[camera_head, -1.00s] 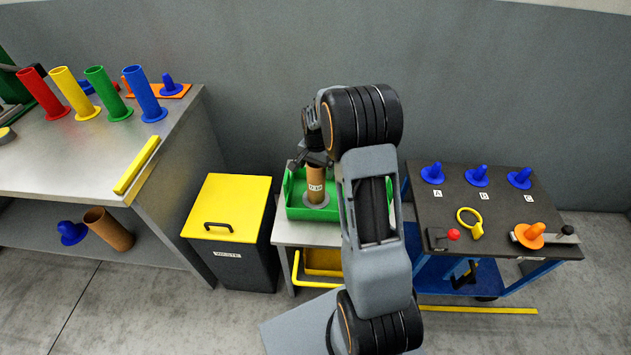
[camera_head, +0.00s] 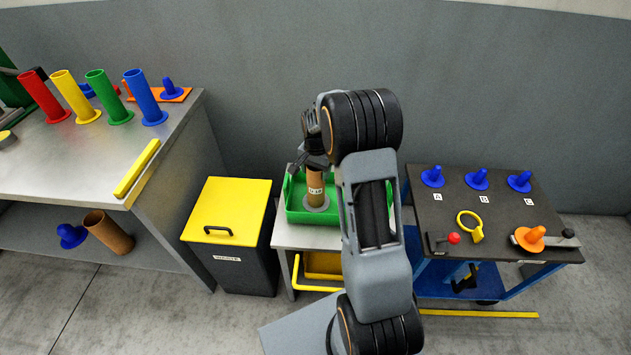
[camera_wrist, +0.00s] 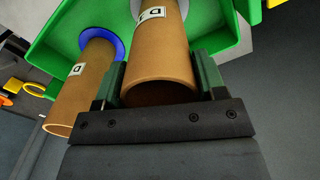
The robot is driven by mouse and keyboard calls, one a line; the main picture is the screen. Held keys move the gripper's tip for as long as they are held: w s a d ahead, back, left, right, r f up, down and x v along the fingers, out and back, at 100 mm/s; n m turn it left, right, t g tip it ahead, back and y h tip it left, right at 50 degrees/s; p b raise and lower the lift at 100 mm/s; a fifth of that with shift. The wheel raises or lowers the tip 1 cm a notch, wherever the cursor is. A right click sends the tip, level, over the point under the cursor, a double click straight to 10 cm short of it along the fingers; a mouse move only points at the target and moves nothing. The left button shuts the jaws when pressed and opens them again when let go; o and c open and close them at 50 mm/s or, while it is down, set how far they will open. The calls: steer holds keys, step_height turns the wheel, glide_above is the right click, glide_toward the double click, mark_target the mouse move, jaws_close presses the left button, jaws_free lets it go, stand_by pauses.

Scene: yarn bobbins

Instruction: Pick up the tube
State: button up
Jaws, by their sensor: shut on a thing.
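A brown cardboard tube (camera_head: 315,187) with a white label stands upright over a grey disc-shaped base in the green tray (camera_head: 296,212). My gripper (camera_head: 316,164) is at the tube's upper end. In the wrist view my gripper (camera_wrist: 161,88) is shut on this tube (camera_wrist: 160,52), one finger on each side of its open end. A second brown tube (camera_wrist: 82,88) on a blue base stands beside it in the wrist view; in the head view it is hidden.
The tray's green walls stand around the tubes. A yellow-lidded bin (camera_head: 228,210) is to the left. A dark-topped cart (camera_head: 480,205) with blue pegs stands to the right. A bench (camera_head: 80,165) with coloured posts is at the far left.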

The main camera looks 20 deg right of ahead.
steer(key=shift+r, duration=0.15)
step_height(320, 180, up, 10)
stand_by(0.4)
